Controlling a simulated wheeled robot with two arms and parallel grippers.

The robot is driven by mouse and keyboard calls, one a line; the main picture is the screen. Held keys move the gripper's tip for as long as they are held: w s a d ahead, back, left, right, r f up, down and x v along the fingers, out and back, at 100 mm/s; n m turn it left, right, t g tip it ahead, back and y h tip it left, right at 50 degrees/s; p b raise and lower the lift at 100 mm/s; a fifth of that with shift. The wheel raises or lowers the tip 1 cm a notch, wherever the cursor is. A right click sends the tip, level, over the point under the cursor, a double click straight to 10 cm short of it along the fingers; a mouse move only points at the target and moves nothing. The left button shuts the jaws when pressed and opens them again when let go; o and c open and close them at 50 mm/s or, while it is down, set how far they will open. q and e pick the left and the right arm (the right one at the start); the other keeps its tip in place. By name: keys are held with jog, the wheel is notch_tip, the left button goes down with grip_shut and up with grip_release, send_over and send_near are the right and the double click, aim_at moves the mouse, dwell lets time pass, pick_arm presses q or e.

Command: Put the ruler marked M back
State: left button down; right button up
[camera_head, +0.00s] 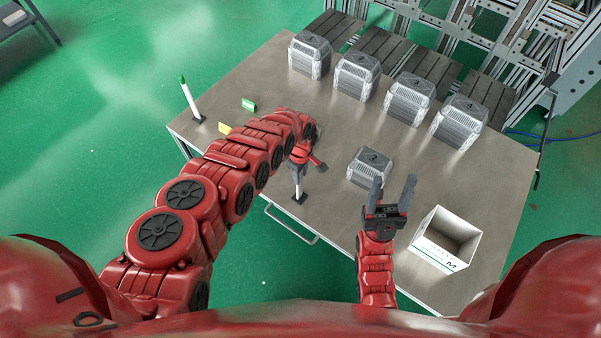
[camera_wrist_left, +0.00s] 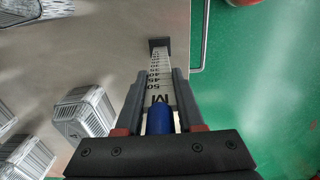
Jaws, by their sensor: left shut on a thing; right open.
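The ruler marked M (camera_wrist_left: 162,82) is a pale strip with black scale marks, an M near its blue top (camera_wrist_left: 160,120) and a black square foot (camera_wrist_left: 159,43). My left gripper (camera_wrist_left: 160,108) is shut on its upper end. In the head view this gripper (camera_head: 303,156) is over the front part of the table, and the ruler (camera_head: 297,184) points down below it, its foot near the front edge. I cannot tell whether the foot touches the table. A white open box (camera_head: 432,256) with an M on its side stands at the front right. My right gripper (camera_head: 392,186) is open and empty, left of the box.
A green-topped white stick (camera_head: 189,98) stands in a black foot at the left, near a green card (camera_head: 248,104) and a yellow card (camera_head: 224,128). One ribbed grey block (camera_head: 370,167) is mid-table; several more (camera_head: 356,77) line the back edge.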

pick_arm(q)
jog(key=shift+f, duration=0.1)
jog(key=c, duration=0.5)
grip_release()
jog(key=shift+r, duration=0.25)
notch_tip(320, 180, up, 12)
jog(key=shift+f+b, duration=0.15)
jog(key=shift+b, duration=0.7)
